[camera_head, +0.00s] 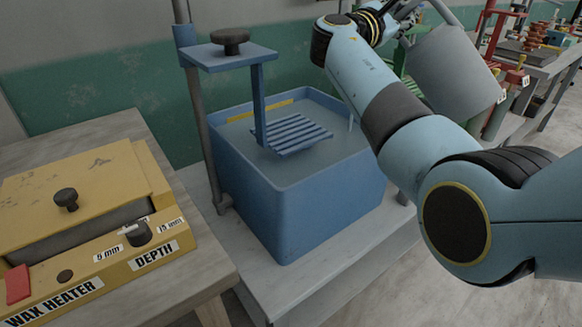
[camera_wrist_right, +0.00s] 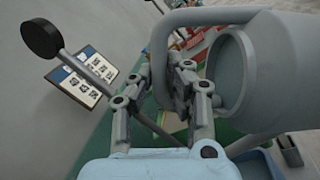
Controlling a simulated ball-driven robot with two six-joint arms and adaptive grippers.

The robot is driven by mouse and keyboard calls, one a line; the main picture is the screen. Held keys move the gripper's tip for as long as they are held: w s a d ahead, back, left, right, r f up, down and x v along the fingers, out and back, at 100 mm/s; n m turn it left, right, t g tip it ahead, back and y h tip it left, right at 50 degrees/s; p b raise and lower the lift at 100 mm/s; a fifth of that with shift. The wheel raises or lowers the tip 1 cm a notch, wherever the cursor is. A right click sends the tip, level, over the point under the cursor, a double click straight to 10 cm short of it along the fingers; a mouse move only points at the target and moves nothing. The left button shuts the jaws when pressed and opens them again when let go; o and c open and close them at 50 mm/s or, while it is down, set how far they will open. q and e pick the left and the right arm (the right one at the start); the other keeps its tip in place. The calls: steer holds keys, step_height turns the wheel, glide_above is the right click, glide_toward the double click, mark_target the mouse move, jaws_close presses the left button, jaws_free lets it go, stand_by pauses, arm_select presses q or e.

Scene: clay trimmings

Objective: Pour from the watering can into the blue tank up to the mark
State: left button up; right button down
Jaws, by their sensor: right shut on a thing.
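The grey watering can (camera_head: 455,68) is held up at the upper right, partly behind my right arm. In the right wrist view the can (camera_wrist_right: 285,70) shows its round open mouth, and my right gripper (camera_wrist_right: 180,80) is shut on its handle. My right gripper (camera_head: 402,22) is partly hidden in the head view. The blue tank (camera_head: 310,215) stands in the middle with liquid inside. A yellow strip (camera_head: 258,111) runs along its inner back wall, above the liquid. A thin pale line shows near the tank's right side; I cannot tell if it is falling water. My left gripper is out of view.
A slatted blue rack (camera_head: 290,136) hangs in the tank from a post with a black knob (camera_head: 230,38). The yellow wax heater (camera_head: 85,200) sits on a bench at the left. Another cluttered bench (camera_head: 548,58) stands at the right. Floor shows at lower right.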

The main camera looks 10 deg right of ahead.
steer(key=shift+s+d+r, duration=0.1)
steer(key=shift+d+r, duration=0.05)
steer(key=shift+r, duration=0.2)
steer(key=shift+s+d+r+m+p, duration=0.4)
steer(key=shift+s+d+m+p, duration=0.15)
steer(key=shift+s+m+p, duration=0.15)
steer(key=shift+f, duration=0.15)
steer(key=shift+s+d+f+m+b, duration=0.35)
steer(key=shift+s+d+f+m, duration=0.15)
steer(key=shift+s+m, duration=0.2)
steer(key=shift+d, duration=0.1)
steer(key=shift+s+d+f+m+g+b, duration=0.4)
steer(key=shift+s+d+f+m, duration=0.05)
steer(key=shift+s+f+m, duration=0.15)
